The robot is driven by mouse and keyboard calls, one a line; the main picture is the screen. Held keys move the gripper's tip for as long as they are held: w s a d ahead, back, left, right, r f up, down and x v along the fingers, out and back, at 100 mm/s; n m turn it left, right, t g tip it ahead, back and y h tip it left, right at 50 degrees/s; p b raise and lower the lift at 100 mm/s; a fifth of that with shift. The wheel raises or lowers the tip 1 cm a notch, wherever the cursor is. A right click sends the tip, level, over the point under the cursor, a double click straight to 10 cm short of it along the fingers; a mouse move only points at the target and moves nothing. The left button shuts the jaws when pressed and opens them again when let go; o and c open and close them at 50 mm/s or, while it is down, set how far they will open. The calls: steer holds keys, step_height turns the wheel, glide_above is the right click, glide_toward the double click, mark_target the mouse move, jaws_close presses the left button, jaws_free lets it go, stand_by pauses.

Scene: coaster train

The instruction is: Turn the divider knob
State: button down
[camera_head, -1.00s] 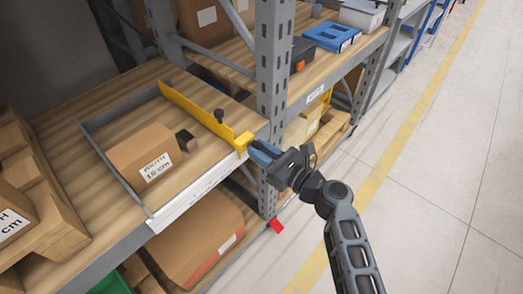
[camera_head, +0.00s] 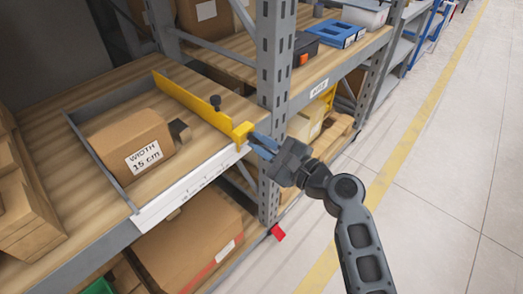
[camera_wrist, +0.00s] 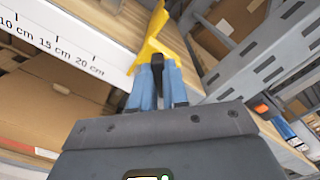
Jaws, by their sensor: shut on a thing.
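The yellow divider (camera_head: 190,97) stands on the wooden shelf, with a yellow bracket (camera_head: 242,132) at the shelf's front edge. My gripper (camera_head: 258,142) is at the front of the bracket. In the wrist view, its blue fingers (camera_wrist: 157,88) are shut on a dark knob (camera_wrist: 157,63) just below the yellow bracket (camera_wrist: 152,42). The fingers hide much of this knob, so I cannot tell its angle. The bracket sits past the 20 cm mark on the white scale (camera_wrist: 60,42).
A cardboard box (camera_head: 125,140) labelled "WIDTH 15 cm" lies left of the divider, inside a grey side rail (camera_head: 95,160). A grey perforated rack post (camera_head: 270,80) stands close behind my gripper. The aisle floor (camera_head: 430,200) at right is clear.

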steer(key=shift+s+a+f+n+b, duration=0.1)
steer(key=shift+f+n+b, duration=0.05)
steer(key=shift+n+b, duration=2.95)
steer(key=shift+a+f+n+b, duration=0.1)
steer(key=shift+f+n+b, duration=0.05)
steer(key=shift+n+b, duration=2.9)
steer(key=shift+n, duration=0.25)
steer(key=c, duration=1.1)
jaws_free()
steer(key=shift+v, duration=3.9)
